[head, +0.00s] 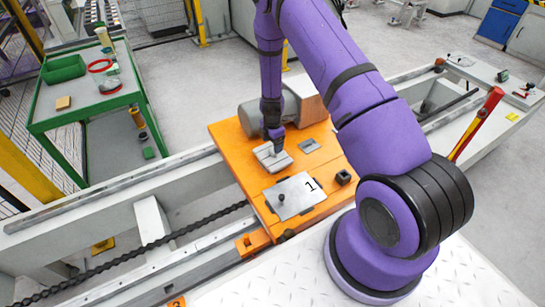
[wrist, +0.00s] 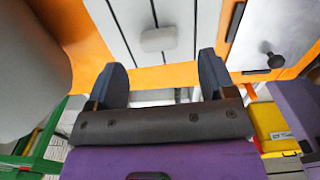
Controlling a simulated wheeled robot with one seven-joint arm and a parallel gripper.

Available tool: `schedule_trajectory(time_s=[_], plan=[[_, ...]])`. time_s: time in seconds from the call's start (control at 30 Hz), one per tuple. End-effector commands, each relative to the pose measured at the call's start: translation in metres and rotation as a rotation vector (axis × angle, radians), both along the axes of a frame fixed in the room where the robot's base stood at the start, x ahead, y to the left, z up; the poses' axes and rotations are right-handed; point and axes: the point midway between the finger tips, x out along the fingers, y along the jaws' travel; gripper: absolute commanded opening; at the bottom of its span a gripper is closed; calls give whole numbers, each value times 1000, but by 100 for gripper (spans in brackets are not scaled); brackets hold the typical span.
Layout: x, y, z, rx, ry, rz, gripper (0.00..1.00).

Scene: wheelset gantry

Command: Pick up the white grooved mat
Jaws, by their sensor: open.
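The white grooved mat (head: 266,162) lies flat on an orange platform (head: 228,139), near its left side. In the wrist view the mat (wrist: 120,28) shows dark parallel grooves and a small pale raised block (wrist: 158,40) on it. My gripper (head: 277,147) is over the mat in the head view and hides part of it. In the wrist view my gripper (wrist: 162,66) has its two fingers spread wide with nothing between them. The raised block appears just beyond the gap between the fingertips. I cannot tell the exact height of the fingertips above the mat.
A grey metal plate (head: 305,200) marked 1, with a dark knob, lies just in front of the mat. A small grey plate (head: 309,145), a black block (head: 343,177) and a grey cylinder (head: 250,117) are also on the platform. A green table (head: 85,112) stands at left.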

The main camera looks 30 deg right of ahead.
Motion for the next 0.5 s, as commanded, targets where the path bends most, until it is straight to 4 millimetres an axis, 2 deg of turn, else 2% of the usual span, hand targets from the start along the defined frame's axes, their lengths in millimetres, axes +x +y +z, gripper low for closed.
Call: schedule_trajectory(time_s=[0.3, 0.5], plan=[[1, -2, -39, 0, 2, 0, 77], [1, -2, -51, 0, 0, 0, 77]])
